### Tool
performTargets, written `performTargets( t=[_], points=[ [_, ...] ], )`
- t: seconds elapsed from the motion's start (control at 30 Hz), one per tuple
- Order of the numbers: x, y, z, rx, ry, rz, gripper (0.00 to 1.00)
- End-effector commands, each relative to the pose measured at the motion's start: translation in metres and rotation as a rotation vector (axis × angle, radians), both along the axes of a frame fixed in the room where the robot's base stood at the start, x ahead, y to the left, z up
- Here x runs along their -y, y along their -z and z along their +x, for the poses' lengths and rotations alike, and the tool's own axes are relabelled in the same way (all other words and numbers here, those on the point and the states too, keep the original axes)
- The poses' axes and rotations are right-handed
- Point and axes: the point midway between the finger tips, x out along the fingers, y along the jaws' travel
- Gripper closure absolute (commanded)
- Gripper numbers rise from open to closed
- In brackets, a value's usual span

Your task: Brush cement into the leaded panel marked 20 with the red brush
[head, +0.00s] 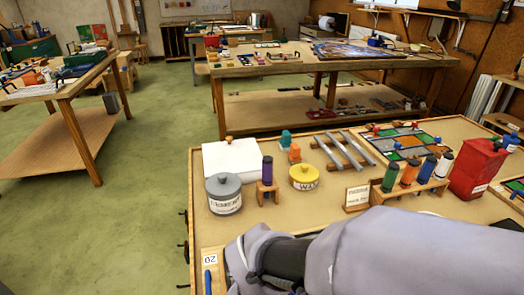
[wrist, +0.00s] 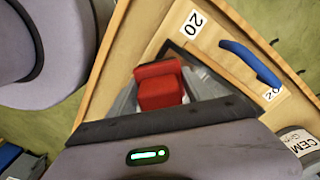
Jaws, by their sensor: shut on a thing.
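A red block-shaped thing, seemingly the red brush (wrist: 160,93), is between the fingers of my gripper (wrist: 158,86) in the wrist view. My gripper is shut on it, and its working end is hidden. The panel inside is mostly hidden by my gripper. The tag (head: 209,260) and blue handle (head: 208,282) also show at the table's near left corner in the head view. A grey pot labelled cement (head: 223,194) stands behind; its edge shows in the wrist view (wrist: 300,141).
A purple-topped item (head: 267,171) in a wooden stand and a yellow pot (head: 304,177) stand beside the cement pot. A rack (head: 415,192) of coloured cylinders and a red can (head: 476,170) are at right. Another coloured panel (head: 408,141) lies behind. My arm covers the front.

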Motion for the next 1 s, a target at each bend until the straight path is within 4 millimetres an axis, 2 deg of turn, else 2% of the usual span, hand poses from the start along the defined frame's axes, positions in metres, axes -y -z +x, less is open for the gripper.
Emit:
performTargets(
  t=[0.3, 0.57, 0.83, 1.0],
  points=[
    [0.023, 0.000, 0.005, -0.001, 0.000, -0.001, 0.74],
    [0.022, 0.000, 0.007, -0.001, 0.000, -0.001, 0.74],
    [0.016, 0.000, 0.031, -0.002, 0.001, -0.001, 0.74],
    [0.015, 0.000, 0.035, 0.000, -0.001, 0.000, 0.74]
  ],
)
